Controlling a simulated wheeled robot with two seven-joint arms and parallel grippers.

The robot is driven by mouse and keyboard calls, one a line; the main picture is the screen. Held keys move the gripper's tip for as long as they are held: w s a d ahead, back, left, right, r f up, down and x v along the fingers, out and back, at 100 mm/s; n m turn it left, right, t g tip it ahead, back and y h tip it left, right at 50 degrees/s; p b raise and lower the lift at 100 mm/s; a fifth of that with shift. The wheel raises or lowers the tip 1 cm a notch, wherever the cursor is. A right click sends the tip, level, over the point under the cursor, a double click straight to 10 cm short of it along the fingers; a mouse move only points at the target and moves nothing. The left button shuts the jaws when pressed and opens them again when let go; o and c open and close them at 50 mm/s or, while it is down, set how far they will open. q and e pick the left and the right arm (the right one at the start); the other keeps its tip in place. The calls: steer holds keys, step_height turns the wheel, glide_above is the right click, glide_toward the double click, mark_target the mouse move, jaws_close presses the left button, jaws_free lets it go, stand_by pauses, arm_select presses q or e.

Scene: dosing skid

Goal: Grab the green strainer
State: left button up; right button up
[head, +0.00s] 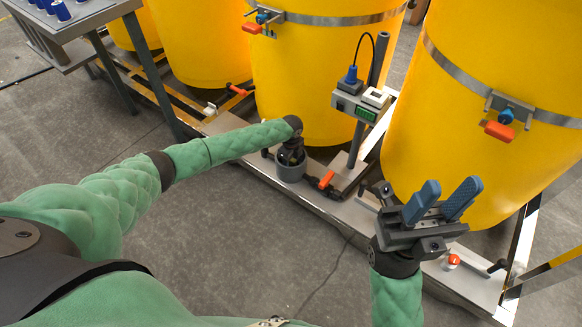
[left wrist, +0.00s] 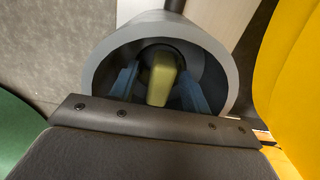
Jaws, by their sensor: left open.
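The green strainer (left wrist: 160,88), yellow-green in this light, shows in the left wrist view as an upright block inside a round grey housing (left wrist: 97,85). My left gripper (left wrist: 157,82) reaches down into the housing; its two blue fingers stand open, one on each side of the strainer, with small dark gaps visible. In the head view the grey housing (head: 291,172) sits on the skid under my left wrist, and the strainer and left fingertips are hidden in it. My right gripper (head: 441,202) is open and empty, its blue fingers pointing up at the right.
Yellow tanks (head: 460,110) stand close behind the housing. A small control box (head: 358,105) on a post and an orange-handled valve (head: 326,180) are just right of it. A grey table (head: 75,35) with blue items stands at the upper left. The floor in front is clear.

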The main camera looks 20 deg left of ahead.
arm_select(q)
jaws_close()
